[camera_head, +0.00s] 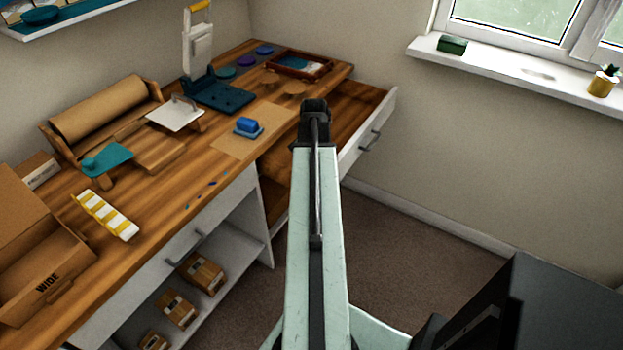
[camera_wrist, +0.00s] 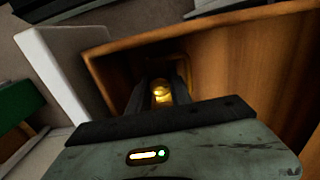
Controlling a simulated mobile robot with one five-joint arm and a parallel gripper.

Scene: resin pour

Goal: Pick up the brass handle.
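A shiny brass piece (camera_wrist: 161,92), which looks like the brass handle, shows in the wrist view low inside a wooden drawer. My gripper (camera_wrist: 164,88) points down into that drawer, its two dark fingers parted on either side of the brass. I cannot tell whether either finger touches it. Only part of the brass shows; its full shape is hidden by the fingers and shadow. In the head view my gripper (camera_head: 314,106) is at the open drawer (camera_head: 369,132) at the workbench's right end, and the brass piece is hidden there.
Wooden drawer walls (camera_wrist: 230,50) surround my gripper closely. The workbench (camera_head: 165,215) holds a blue block (camera_head: 248,125), a dark teal press (camera_head: 215,92), a red-brown tray (camera_head: 298,64) and an open cardboard box (camera_head: 45,275). Carpeted floor (camera_head: 390,240) lies clear right of the bench.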

